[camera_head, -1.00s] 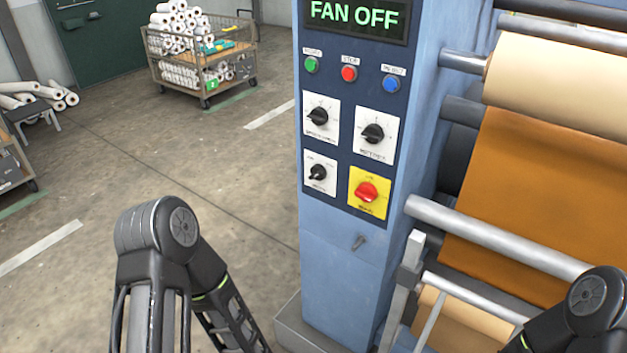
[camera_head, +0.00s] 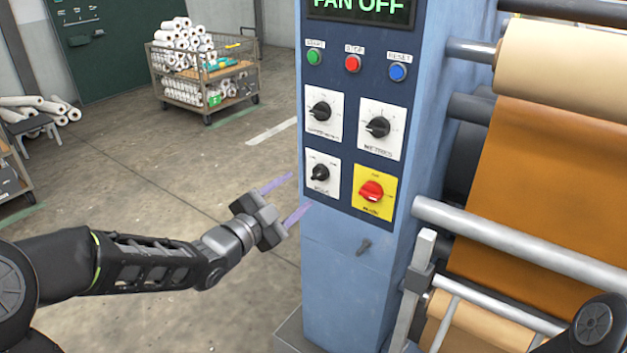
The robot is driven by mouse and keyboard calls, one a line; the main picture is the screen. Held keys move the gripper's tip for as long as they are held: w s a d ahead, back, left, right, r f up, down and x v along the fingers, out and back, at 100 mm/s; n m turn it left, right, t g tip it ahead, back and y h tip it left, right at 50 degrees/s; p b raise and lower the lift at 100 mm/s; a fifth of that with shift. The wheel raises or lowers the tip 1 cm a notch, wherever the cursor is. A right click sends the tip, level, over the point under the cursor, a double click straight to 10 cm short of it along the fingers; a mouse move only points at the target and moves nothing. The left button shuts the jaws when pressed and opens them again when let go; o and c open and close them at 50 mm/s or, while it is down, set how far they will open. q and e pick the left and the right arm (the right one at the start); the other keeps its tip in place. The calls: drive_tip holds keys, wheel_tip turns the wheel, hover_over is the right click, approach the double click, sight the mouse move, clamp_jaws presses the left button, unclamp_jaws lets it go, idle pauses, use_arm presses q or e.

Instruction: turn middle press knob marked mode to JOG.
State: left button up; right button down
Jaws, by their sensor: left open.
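A small black knob (camera_head: 320,173) sits on a white plate at the lower left of the blue press panel. Its short label looks like "MODE" but is blurred, and I cannot read the position marks or tell its setting. My left gripper (camera_head: 300,191) is open and empty. Its two purple fingers point right toward the panel's left edge, just left of and slightly below this knob. No contact with the knob shows. My right gripper is out of view; only part of my right arm shows at the lower right.
Above are two larger black knobs (camera_head: 320,110) (camera_head: 378,127) and green, red and blue buttons (camera_head: 353,63). A red switch (camera_head: 371,191) on yellow is beside the small knob. Rollers (camera_head: 520,245) are at right; open floor (camera_head: 150,180) at left.

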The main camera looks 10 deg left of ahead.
sight(317, 176)
use_arm(q)
drive_tip(key=shift+w, duration=0.1)
drive_tip(key=x, duration=0.7)
drive_tip(key=shift+w+d, duration=0.1)
drive_tip(key=shift+w, duration=0.2)
clamp_jaws()
idle(0.3)
